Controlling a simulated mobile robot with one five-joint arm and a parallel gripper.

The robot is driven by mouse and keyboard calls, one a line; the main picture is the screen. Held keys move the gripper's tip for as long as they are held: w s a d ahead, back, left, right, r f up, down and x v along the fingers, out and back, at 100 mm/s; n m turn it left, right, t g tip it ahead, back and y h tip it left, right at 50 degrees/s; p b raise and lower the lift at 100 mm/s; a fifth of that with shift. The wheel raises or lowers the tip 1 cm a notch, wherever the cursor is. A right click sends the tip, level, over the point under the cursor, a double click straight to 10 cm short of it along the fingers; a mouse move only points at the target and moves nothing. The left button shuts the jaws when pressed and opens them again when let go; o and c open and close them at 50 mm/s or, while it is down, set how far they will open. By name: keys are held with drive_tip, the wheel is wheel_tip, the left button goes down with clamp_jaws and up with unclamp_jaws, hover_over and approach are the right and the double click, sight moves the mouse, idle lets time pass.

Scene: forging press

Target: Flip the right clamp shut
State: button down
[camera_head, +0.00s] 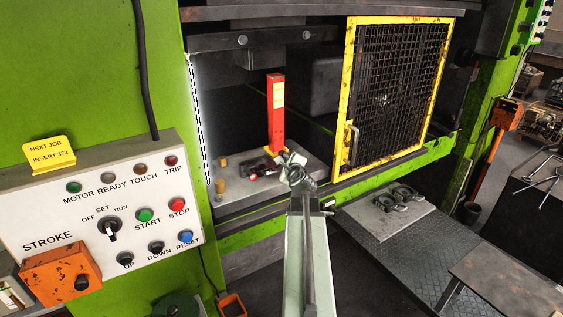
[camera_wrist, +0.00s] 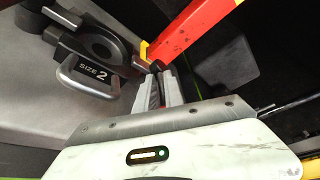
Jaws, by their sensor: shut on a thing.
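My gripper (camera_head: 290,163) reaches over the press bed, just right of the dark insert (camera_head: 262,164) and in front of the red post. In the wrist view its fingers (camera_wrist: 161,80) are closed around a small dark part, which looks like the right clamp; the fingers hide most of it, and its angle cannot be told. The insert (camera_wrist: 98,42), marked SIZE 2 and with a loop handle, lies left of the fingers. A red part (camera_head: 253,176) shows at the insert's front left; I cannot tell whether it is the other clamp.
The red post (camera_head: 276,115) stands upright close behind my gripper; it also shows in the wrist view (camera_wrist: 190,35). The yellow-framed mesh guard (camera_head: 350,95) is to the right. Brass pins (camera_head: 221,187) stand at the bed's left. The control panel (camera_head: 60,205) is at left.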

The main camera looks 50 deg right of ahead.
drive_tip(key=shift+s+d+f, duration=0.25)
drive_tip(key=shift+s+f, duration=0.05)
drive_tip(key=c, duration=1.8)
unclamp_jaws()
drive_tip(key=o, duration=0.3)
drive_tip(key=shift+d+f, duration=0.15)
drive_tip(key=shift+d, duration=0.2)
drive_tip(key=shift+w+a, duration=0.1)
